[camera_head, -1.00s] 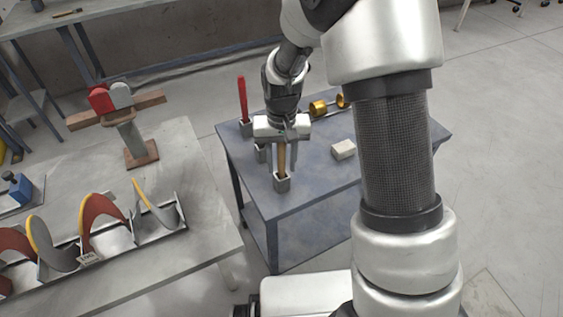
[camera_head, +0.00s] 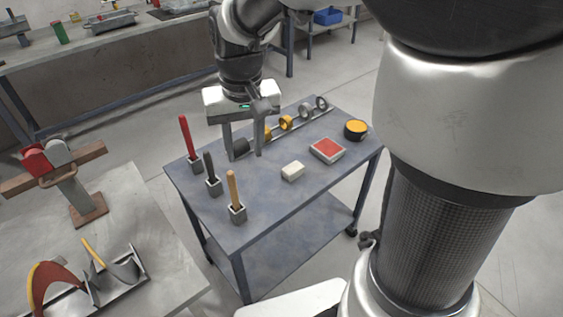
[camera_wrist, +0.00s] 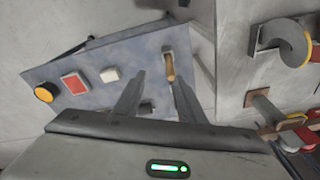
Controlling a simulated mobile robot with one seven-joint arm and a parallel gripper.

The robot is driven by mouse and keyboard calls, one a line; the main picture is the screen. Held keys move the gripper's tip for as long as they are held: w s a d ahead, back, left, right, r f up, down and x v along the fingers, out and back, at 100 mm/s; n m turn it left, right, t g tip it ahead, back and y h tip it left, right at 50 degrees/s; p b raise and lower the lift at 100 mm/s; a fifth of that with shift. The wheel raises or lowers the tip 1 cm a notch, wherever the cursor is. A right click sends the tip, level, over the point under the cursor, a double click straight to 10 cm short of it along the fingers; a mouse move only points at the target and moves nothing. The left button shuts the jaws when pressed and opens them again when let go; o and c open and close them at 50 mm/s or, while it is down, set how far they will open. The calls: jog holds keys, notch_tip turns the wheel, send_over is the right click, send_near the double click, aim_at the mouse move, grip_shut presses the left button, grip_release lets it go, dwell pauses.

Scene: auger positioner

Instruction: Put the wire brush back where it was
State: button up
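Three handled tools stand upright in grey square holders along the left side of the blue-grey cart (camera_head: 265,205): one red-handled (camera_head: 186,136), one black-handled (camera_head: 209,166) and one wooden-handled (camera_head: 232,187). I cannot tell from their hidden lower ends which is the wire brush. The wooden handle also shows in the wrist view (camera_wrist: 169,66), beyond my fingertips. The front holder (camera_head: 238,214) surrounds its lower end. My gripper (camera_head: 245,154) is open and empty, above the cart and apart from the wooden handle; it also shows in the wrist view (camera_wrist: 159,79).
On the cart are a whitish block (camera_head: 292,171), a red-topped box (camera_head: 327,150), a yellow-topped round tin (camera_head: 355,129) and a rail with several rings (camera_head: 286,122). A grey bench (camera_head: 160,262) with auger pieces stands at left. The cart's front right is clear.

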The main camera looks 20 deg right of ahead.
jog(key=s+d+r+t, duration=0.2)
jog(key=s+d+r, duration=0.1)
jog(key=s, duration=0.4)
jog(key=s+d+r+t, duration=0.2)
jog(key=s+d+r, duration=0.1)
jog(key=s, duration=0.5)
jog(key=shift+s+r, duration=0.15)
jog(key=shift+r, duration=0.45)
jog(key=shift+r, duration=0.1)
notch_tip(320, 180, up, 14)
jog(key=p, duration=1.4)
jog(key=shift+r, duration=0.2)
